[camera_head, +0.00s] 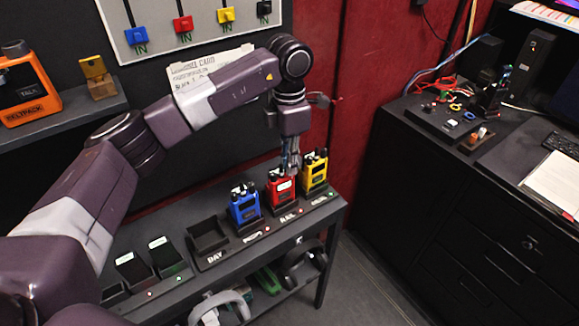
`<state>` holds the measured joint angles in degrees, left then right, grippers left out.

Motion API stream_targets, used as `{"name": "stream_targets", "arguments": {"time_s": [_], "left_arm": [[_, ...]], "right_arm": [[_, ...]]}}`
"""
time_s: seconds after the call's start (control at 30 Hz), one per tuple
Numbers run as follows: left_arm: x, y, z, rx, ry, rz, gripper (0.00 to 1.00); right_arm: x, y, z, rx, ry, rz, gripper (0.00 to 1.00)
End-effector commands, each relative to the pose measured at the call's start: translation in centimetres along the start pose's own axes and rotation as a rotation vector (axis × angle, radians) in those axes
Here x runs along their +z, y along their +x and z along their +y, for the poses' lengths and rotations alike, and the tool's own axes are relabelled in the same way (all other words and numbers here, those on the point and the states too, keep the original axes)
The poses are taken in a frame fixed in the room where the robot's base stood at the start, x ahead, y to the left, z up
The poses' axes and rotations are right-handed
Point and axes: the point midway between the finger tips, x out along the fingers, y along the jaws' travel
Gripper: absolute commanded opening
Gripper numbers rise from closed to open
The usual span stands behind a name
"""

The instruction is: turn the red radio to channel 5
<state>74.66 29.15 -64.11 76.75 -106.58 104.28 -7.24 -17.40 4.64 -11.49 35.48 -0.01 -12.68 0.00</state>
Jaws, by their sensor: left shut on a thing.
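The red radio (282,193) stands upright in a dock on the dark shelf table, between a blue radio (244,206) on its left and a yellow radio (314,172) on its right. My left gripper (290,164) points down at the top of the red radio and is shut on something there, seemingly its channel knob. The fingertips and the knob are too small to tell apart, and the channel number cannot be read. My right gripper is not in view.
An empty dock (207,235) and several black handsets (166,256) stand to the left on the table. Headphones (305,262) lie on the lower shelf. A black cabinet (470,215) stands at the right. A wall panel (195,25) hangs behind my arm.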

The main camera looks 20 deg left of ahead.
Motion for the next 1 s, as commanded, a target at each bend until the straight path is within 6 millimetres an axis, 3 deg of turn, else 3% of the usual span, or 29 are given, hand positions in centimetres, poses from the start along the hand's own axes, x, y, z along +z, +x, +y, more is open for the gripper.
{"name": "stream_targets", "arguments": {"time_s": [0.03, 0.2, 0.6, 0.63, 0.77, 1.0], "left_arm": [[0.03, 0.40, 0.11, 0.003, 0.044, 0.000, 0.00], [0.02, 0.18, 0.06, 0.002, 0.168, 0.003, 0.00], [0.02, -0.07, 0.00, 0.000, 0.205, 0.003, 0.00], [0.02, -0.06, 0.00, 0.000, 0.205, 0.003, 0.14], [0.02, -0.05, 0.00, 0.000, 0.204, 0.003, 0.28], [0.02, -0.03, 0.00, 0.000, 0.203, 0.004, 0.29]], "right_arm": [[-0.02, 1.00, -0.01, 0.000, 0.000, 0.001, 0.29], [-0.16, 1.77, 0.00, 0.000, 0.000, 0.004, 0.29], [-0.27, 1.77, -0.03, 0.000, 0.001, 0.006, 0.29], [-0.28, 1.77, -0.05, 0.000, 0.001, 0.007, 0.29], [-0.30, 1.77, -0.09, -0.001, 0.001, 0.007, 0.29], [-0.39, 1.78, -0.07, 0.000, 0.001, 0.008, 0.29]]}}
